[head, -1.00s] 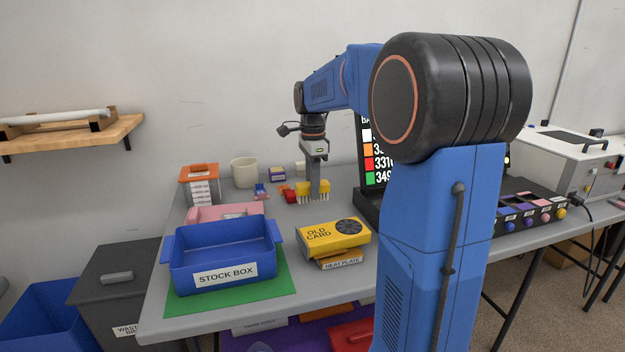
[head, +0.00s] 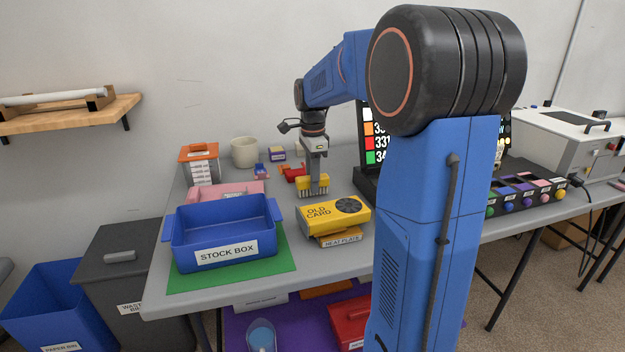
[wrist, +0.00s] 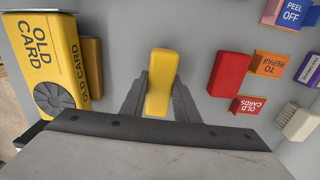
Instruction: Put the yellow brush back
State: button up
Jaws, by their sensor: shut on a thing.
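The yellow brush (head: 312,184) has a yellow block handle and pale bristles pointing down. My gripper (head: 313,172) is shut on it, and the brush is upright above the grey table, behind the yellow OLD CARD box. I cannot tell whether the bristles touch the table. In the wrist view the brush (wrist: 161,80) sits between the two fingers of my gripper (wrist: 160,98), and its bristles are hidden under the handle.
The blue stock box (head: 225,248) stands on a green mat at left.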

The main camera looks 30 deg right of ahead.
jog(key=shift+f, duration=0.4)
dwell(0.4)
jog(key=o, duration=0.7)
jog(key=o, duration=0.6)
jog(key=shift+c, duration=0.2)
jog(key=shift+r, duration=4)
